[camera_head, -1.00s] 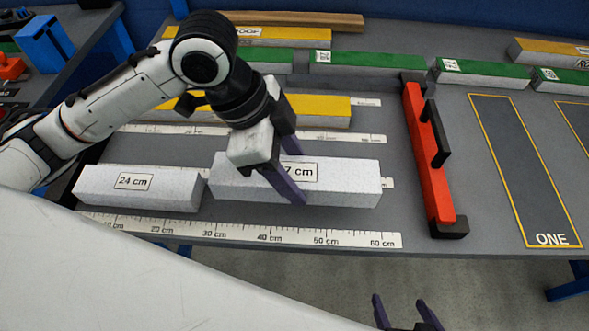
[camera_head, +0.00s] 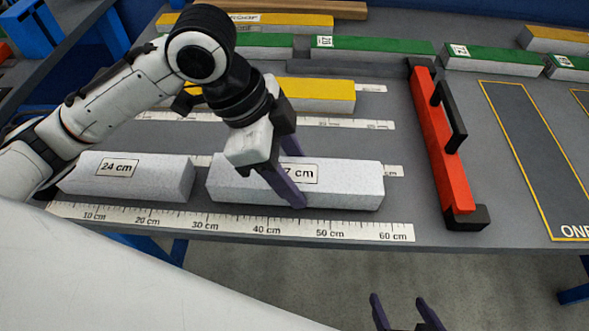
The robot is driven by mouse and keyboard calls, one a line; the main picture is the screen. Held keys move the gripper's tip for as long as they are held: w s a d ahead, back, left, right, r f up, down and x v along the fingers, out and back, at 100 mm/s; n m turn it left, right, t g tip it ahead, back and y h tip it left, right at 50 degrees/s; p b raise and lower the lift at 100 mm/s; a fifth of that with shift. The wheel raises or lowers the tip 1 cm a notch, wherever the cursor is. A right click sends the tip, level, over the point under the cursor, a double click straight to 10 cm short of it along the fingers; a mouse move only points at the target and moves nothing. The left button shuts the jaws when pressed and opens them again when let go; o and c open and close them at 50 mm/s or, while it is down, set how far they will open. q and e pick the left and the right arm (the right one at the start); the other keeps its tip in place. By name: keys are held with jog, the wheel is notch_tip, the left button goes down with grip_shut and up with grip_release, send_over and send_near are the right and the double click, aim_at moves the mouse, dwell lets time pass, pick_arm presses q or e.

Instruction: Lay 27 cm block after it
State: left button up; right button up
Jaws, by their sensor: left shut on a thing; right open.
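The 27 cm block (camera_head: 345,187), a speckled white bar whose label is partly covered, lies along the bench just behind the front ruler (camera_head: 235,222). My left gripper (camera_head: 284,180) is shut on it from above, around its middle. The 24 cm block (camera_head: 130,178) is in line to its left, with a narrow gap between their facing ends. Whether the 27 cm block's underside touches the bench is hard to tell. My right gripper (camera_head: 408,314) is open and empty at the bottom edge, in front of the bench.
A red bar with a black handle and black ends (camera_head: 440,150) stands right of the 27 cm block, apart from it. A yellow-topped block (camera_head: 325,95) and green-topped blocks (camera_head: 370,47) lie behind. An outlined dark panel (camera_head: 535,150) is at the right.

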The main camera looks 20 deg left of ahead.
pick_arm(q)
jog(key=shift+f, duration=0.4)
jog(key=shift+f, duration=0.2)
jog(key=o, duration=1.1)
jog(key=shift+a+r, duration=0.15)
jog(key=shift+r, duration=0.2)
jog(key=p+v, duration=0.2)
jog(key=v, duration=0.7)
jog(key=shift+r, duration=0.15)
jog(key=shift+s+r, duration=0.1)
jog(key=shift+r, duration=0.05)
